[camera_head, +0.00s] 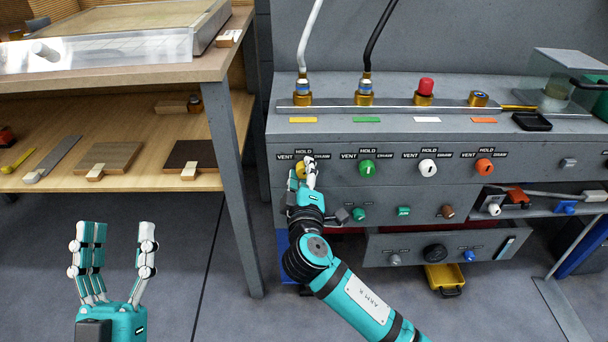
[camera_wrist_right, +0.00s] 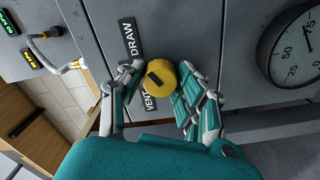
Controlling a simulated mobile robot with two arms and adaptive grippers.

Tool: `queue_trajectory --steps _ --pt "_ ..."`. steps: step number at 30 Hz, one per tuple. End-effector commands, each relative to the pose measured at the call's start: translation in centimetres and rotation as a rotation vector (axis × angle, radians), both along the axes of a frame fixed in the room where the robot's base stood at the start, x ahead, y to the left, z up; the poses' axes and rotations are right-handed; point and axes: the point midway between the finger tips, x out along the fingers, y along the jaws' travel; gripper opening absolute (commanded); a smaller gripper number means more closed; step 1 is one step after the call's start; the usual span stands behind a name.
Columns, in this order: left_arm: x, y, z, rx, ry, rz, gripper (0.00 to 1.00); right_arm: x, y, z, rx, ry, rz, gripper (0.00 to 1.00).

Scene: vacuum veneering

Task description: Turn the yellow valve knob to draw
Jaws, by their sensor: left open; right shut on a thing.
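The yellow valve knob (camera_head: 299,171) is the leftmost in a row of knobs on the grey panel, under the labels VENT, HOLD and DRAW (camera_head: 321,156). My right gripper (camera_head: 303,173) is shut on it, and its fingers hide much of the knob in the head view. In the right wrist view the round yellow knob (camera_wrist_right: 172,72) sits between the fingers of my right gripper (camera_wrist_right: 160,92). A short dark mark lies on its face; I cannot tell surely which label it points to. My left gripper (camera_head: 117,240) is open and empty, away from the panel at lower left.
Green (camera_head: 367,167), white (camera_head: 427,167) and orange (camera_head: 484,167) knobs follow to the right. Smaller controls sit below. A wooden bench (camera_head: 225,66) with a shelf of boards stands at left. A gauge (camera_wrist_right: 300,48) is near the yellow knob in the wrist view.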

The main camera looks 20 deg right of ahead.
Motion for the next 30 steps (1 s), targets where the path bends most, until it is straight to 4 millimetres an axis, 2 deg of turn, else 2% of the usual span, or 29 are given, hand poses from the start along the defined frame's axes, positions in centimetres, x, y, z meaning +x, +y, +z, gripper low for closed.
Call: queue_trajectory --steps 13,14,18,19,26,30 --pt "-0.15 0.01 0.19 -0.003 -0.015 -0.001 0.57 -0.05 0.07 -0.23 0.013 0.002 0.0 0.02" --pt "-0.15 0.01 0.19 -0.003 -0.014 -0.001 0.57 -0.05 0.07 -0.23 0.013 0.002 0.0 0.36" --pt "-0.15 0.02 0.18 -0.004 -0.013 0.0 0.57 -0.04 0.06 -0.18 0.012 0.001 0.001 0.55" --pt "-0.15 0.02 0.18 -0.004 -0.013 0.0 0.57 -0.04 0.05 -0.16 0.012 0.001 0.001 0.57" --pt "-0.14 0.01 0.19 -0.004 -0.012 -0.001 0.57 -0.04 0.04 -0.07 0.011 -0.001 0.001 0.57" --pt "-0.14 -0.01 0.22 -0.005 -0.013 -0.002 0.57 -0.8 0.28 -0.14 0.011 0.0 0.001 0.57"
